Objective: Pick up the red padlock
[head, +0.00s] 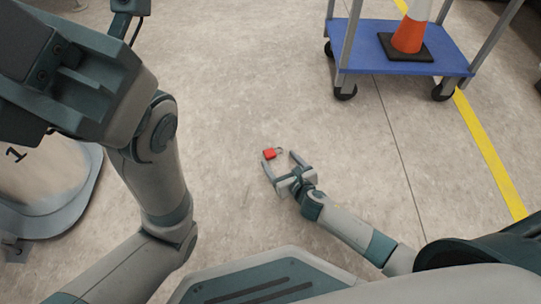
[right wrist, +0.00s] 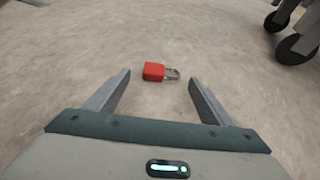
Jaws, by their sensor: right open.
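The red padlock (head: 269,154) lies on the grey floor in the head view, its metal shackle pointing right. In the right wrist view the padlock (right wrist: 153,71) lies flat just beyond the fingertips, roughly centred between them and a little to the left. My right gripper (head: 279,158) is open and empty, low over the floor, with its fingers pointing toward the padlock. Its two fingers also show in the right wrist view (right wrist: 158,78), one on each side and apart from the padlock. My left arm comes in from the left, but its gripper fingers are not visible.
A blue cart (head: 400,62) on black wheels stands at the upper right and carries an orange and white cone (head: 409,35). A yellow floor line (head: 487,152) runs down the right side. The floor around the padlock is clear.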

